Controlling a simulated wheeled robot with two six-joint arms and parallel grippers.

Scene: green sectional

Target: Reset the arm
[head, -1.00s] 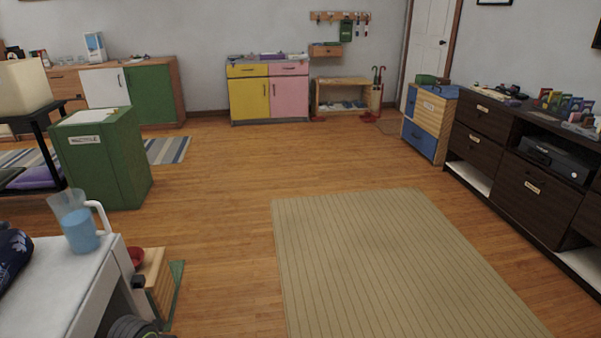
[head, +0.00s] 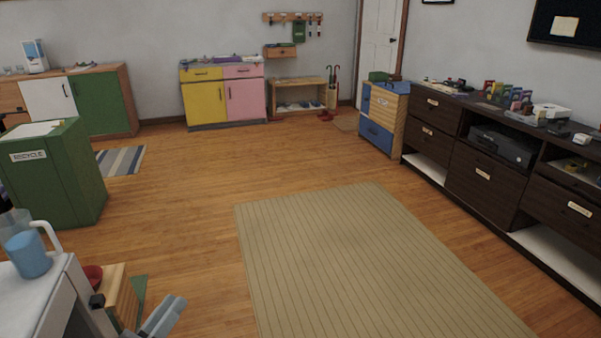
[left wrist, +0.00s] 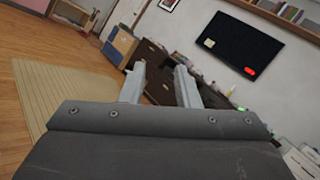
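My left gripper (head: 163,316) shows at the bottom left of the head view, beside the white table with the pitcher. In the left wrist view my left gripper (left wrist: 160,85) has its two fingers apart with nothing between them. Beyond the fingers, that view shows the room tilted. My right gripper is in neither view.
A blue pitcher (head: 28,254) stands on a white table (head: 38,293) at the left. A wooden box (head: 120,298) is beside it. A green recycle bin (head: 55,185) stands behind. A dark cabinet (head: 487,187) lines the right. The striped rug (head: 360,260) is clear.

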